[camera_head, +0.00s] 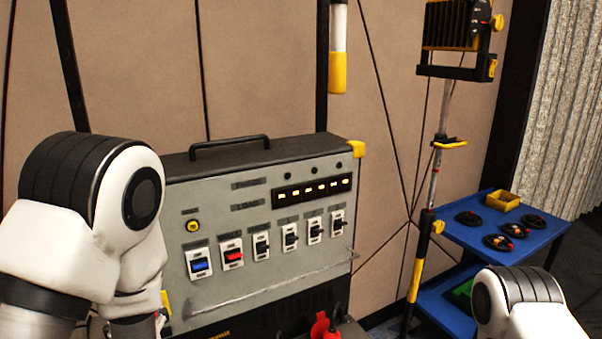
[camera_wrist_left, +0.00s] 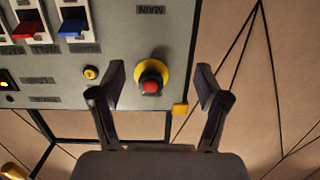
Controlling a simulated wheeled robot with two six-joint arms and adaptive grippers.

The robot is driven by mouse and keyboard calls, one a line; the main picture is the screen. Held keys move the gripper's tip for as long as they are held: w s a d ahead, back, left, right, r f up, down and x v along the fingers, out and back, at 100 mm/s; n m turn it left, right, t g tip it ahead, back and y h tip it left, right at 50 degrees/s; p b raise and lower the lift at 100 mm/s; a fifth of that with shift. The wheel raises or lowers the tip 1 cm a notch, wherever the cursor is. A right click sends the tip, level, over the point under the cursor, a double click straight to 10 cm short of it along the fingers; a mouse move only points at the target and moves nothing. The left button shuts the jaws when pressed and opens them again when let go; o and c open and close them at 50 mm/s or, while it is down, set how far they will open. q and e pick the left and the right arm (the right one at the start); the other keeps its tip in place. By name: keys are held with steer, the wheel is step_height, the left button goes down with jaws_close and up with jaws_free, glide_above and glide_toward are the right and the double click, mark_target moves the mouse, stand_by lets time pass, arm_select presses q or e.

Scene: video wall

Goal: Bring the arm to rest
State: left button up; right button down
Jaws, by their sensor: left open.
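My left arm (camera_head: 90,220) comes in from the left in front of the grey power panel (camera_head: 300,250); its gripper is hidden in the head view. In the left wrist view my left gripper (camera_wrist_left: 160,78) is open, with nothing held. A red button with a yellow collar (camera_wrist_left: 151,83) shows between its fingers; whether they touch it I cannot tell. My right arm (camera_head: 520,300) shows at the lower right of the head view; its gripper is out of view.
The panel carries a blue switch (camera_head: 199,264), a red switch (camera_head: 233,254) and several black ones. A black handle (camera_head: 230,143) tops it. A red connector (camera_head: 322,325) is below. A tripod stand (camera_head: 420,250) and a blue cart (camera_head: 490,237) with coiled cables and yellow box (camera_head: 502,200) stand right.

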arm_select(q)
steer(key=s+d+f+m+g+h+b, duration=0.1)
steer(key=s+f+g+h, duration=0.2)
steer(key=f, duration=0.9)
steer(key=s+f+m+g+h, duration=0.1)
steer(key=s+f+g, duration=0.35)
steer(key=f, duration=0.75)
steer(key=s+d+f+m+g+h, duration=0.2)
steer(key=s+f, duration=0.3)
steer(key=s, duration=0.4)
steer(key=s+d+f+m+g+h, duration=0.2)
steer(key=s+d+f+g+h, duration=0.1)
steer(key=s, duration=0.6)
step_height(320, 180, down, 2)
steer(key=shift+d+f+g+b, duration=0.1)
steer(key=shift+d+g+b, duration=0.25)
steer(key=shift+d+g, duration=0.65)
steer(key=shift+s+d+t, duration=0.1)
steer(key=shift+d+t, duration=0.1)
steer(key=shift+t, duration=0.15)
